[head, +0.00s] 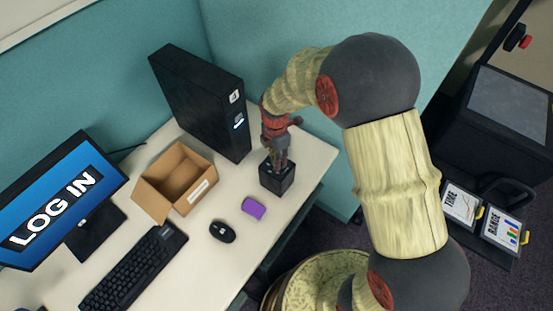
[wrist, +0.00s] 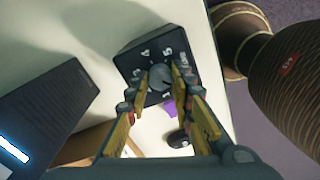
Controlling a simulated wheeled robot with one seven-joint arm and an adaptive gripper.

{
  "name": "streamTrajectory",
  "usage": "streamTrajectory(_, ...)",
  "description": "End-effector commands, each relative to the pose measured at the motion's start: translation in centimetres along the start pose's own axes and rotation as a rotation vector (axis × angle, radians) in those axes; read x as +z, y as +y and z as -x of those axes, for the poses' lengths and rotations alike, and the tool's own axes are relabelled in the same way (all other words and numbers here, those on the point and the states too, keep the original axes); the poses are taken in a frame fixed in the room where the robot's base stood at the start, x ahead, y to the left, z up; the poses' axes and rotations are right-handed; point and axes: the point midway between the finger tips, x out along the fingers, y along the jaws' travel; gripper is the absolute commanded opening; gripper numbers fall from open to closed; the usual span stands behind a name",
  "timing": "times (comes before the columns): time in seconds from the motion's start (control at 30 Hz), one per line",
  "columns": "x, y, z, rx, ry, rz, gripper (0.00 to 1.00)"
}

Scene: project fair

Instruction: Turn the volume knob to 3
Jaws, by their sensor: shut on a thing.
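The volume knob (wrist: 160,77) is a grey round dial on the top face of a small black box (head: 277,181). The box stands near the right edge of the white desk, and it also shows in the wrist view (wrist: 133,60). White numerals ring the knob, but they are small and partly covered by the fingers. I cannot tell which one the knob points at. My gripper (head: 279,163) comes down onto the box from above. In the wrist view, its yellow-padded fingers (wrist: 160,85) are on either side of the knob and shut on it.
A black computer tower (head: 200,100) stands behind the box to the left. An open cardboard box (head: 168,205), a purple block (head: 254,207), a black mouse (head: 222,232), a keyboard (head: 135,270) and a monitor (head: 60,205) share the desk. A teal partition (head: 270,40) rises behind.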

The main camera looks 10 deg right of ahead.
Motion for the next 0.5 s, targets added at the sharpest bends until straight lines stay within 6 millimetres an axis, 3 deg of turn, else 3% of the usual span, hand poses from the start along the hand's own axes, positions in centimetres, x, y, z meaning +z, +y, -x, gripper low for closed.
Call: streamTrajectory(0.5,0.06,0.08,0.22,0.0,0.012,-0.414,0.0)
